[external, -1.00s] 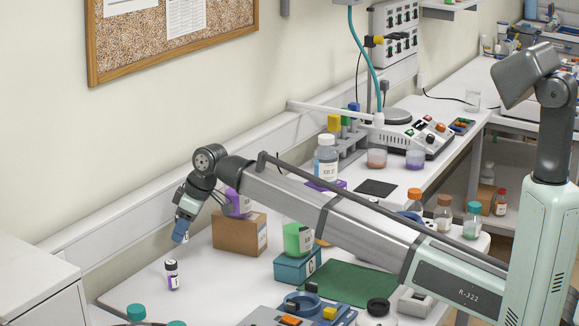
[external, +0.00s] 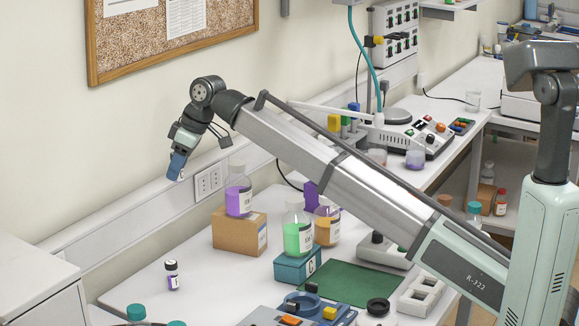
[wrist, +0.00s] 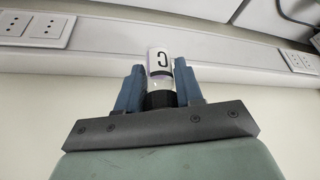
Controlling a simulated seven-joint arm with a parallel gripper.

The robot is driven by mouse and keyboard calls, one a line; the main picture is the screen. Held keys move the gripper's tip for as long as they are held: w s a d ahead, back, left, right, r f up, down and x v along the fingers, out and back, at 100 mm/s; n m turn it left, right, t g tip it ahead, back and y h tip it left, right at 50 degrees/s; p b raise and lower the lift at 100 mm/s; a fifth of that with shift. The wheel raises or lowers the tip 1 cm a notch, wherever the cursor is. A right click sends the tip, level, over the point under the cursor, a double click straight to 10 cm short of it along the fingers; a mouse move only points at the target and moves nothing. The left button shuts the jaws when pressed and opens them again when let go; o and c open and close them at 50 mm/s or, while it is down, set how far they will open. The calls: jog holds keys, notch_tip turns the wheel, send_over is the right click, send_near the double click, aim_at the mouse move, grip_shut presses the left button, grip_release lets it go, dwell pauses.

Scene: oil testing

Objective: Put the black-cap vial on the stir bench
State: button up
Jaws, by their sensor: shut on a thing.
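My gripper (external: 177,166) is raised high above the left part of the white bench, near the wall. In the wrist view its blue fingers (wrist: 160,92) are closed on a small vial (wrist: 160,62) with a black cap and a white label reading C, edged in purple. In the external view the fingers mostly hide this vial. A second small black-capped vial (external: 172,275) with a purple and white label stands upright on the bench below. I cannot tell which surface is the stir bench; a stirrer-like unit with a round plate (external: 404,117) stands at the back.
A purple bottle (external: 238,197) stands on a cardboard box (external: 238,234), and a green bottle (external: 298,238) on a teal box (external: 294,268). A green mat (external: 350,283) lies to their right. Teal-capped items (external: 136,312) are at the front left. The bench around the standing vial is clear.

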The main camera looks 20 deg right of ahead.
aim_at(172, 153)
notch_tip(172, 153, up, 5)
jog(key=shift+r, duration=0.2)
jog(key=w+d+m+t+h, duration=0.1)
jog(key=w+d+m, duration=0.2)
jog(key=w+d, duration=1.2)
jog(key=w+d+m+t+h, duration=0.1)
jog(key=w+d+m, duration=0.2)
jog(key=w+d, duration=1.2)
jog(key=w+d+m+h, duration=0.1)
jog(key=w+d+m, duration=0.15)
jog(key=d, duration=1.15)
jog(key=w+d+m+t, duration=0.1)
jog(key=w+d+m, duration=0.15)
jog(key=d, duration=1.15)
jog(key=w+d+m+h, duration=0.1)
jog(key=w+d, duration=0.3)
jog(key=d, duration=1.1)
jog(key=shift+s+a+f, duration=0.1)
jog(key=shift+a+f, duration=0.1)
jog(key=shift+f, duration=6.85)
jog(key=shift+s+a+f, duration=0.1)
jog(key=shift+a+f, duration=0.05)
jog(key=shift+f, duration=6.9)
jog(key=shift+f, duration=0.1)
